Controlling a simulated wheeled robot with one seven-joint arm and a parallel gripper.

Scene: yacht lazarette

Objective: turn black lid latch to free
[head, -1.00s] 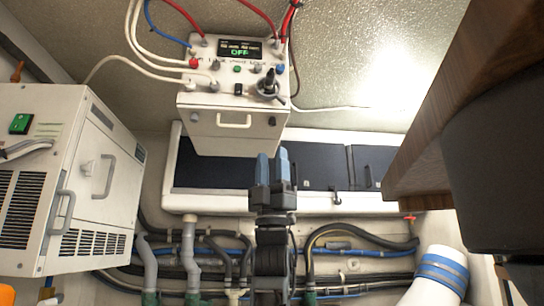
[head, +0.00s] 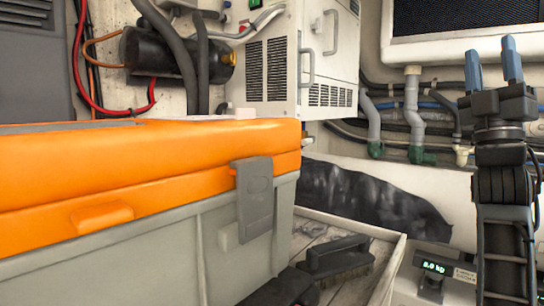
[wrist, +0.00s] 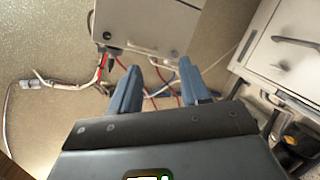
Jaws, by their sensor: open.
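A large case with an orange lid (head: 150,165) and a grey body (head: 170,270) fills the left of the head view. A dark grey latch (head: 254,198) sits on its near right corner. It hangs upright across the seam between lid and body; I cannot tell whether it is the black lid latch or whether it is locked. My gripper (head: 492,66) is at the far right of the head view, pointing up, open and empty, well apart from the case. Its two blue fingers also show in the wrist view (wrist: 158,78), with nothing between them.
A wooden tray (head: 385,268) with a dark brush (head: 340,260) stands right of the case. A white vented cabinet (head: 320,60) stands behind. Pipes and hoses run along the back wall. Cables lie beyond my fingers in the wrist view.

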